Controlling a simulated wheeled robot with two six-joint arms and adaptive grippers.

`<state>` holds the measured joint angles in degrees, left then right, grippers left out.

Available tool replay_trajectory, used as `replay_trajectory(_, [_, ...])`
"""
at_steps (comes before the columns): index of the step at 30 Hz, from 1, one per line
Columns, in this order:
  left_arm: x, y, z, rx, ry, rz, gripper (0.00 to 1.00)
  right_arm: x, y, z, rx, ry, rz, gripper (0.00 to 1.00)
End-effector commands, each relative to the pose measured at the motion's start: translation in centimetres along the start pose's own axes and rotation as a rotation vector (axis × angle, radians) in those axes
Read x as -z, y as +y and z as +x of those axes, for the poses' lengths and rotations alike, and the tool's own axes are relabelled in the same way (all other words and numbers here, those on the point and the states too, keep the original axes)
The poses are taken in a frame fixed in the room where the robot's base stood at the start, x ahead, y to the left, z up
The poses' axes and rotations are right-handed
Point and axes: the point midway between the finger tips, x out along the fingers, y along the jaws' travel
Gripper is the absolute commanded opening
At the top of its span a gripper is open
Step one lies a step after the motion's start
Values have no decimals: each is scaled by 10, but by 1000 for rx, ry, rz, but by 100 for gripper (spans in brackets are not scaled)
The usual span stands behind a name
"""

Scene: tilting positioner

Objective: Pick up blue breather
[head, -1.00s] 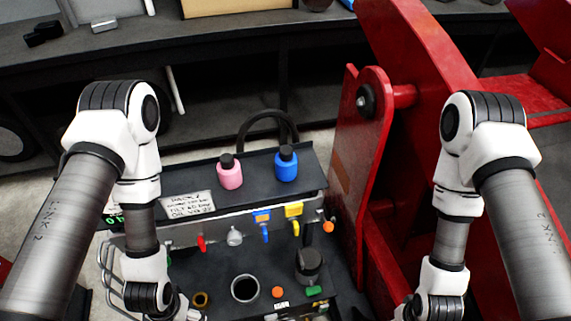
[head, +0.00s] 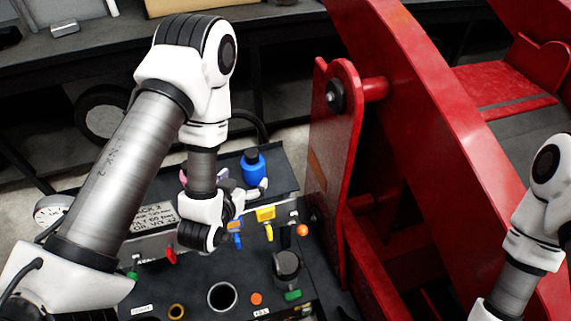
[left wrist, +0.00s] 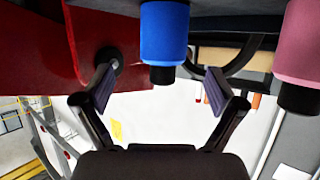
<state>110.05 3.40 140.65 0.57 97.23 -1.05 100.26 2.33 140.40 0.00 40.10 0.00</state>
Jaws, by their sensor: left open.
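The blue breather (head: 254,170), a blue bottle with a black cap, stands upright on the dark shelf (head: 286,182) above the panel. In the left wrist view the blue breather (left wrist: 164,35) appears upside down, cap downward. My left gripper (head: 248,193) is close in front of it in the head view, partly covered by my wrist. In the left wrist view my left gripper (left wrist: 158,88) is open and empty. The breather shows between and above the two fingertips, with gaps at both sides. My right arm is at the right edge; its gripper is out of the picture.
A pink bottle (left wrist: 301,42) stands beside the blue one, mostly hidden behind my left arm in the head view. Coloured valve handles, including a yellow one (head: 265,214), line the panel below the shelf. A tall red steel frame (head: 333,165) rises close on the right.

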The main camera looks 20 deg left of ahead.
Motion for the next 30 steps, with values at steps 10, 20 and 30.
replay_trajectory(10, [10,-1,35,0,19,-2,95,0,0,-15,0,1,-1,40])
replay_trajectory(20, [4,-2,81,0,17,-2,95,0,0,-34,0,1,-1,40])
replay_trajectory(30, [3,-1,81,0,16,-2,31,0,0,-32,0,0,-1,40])
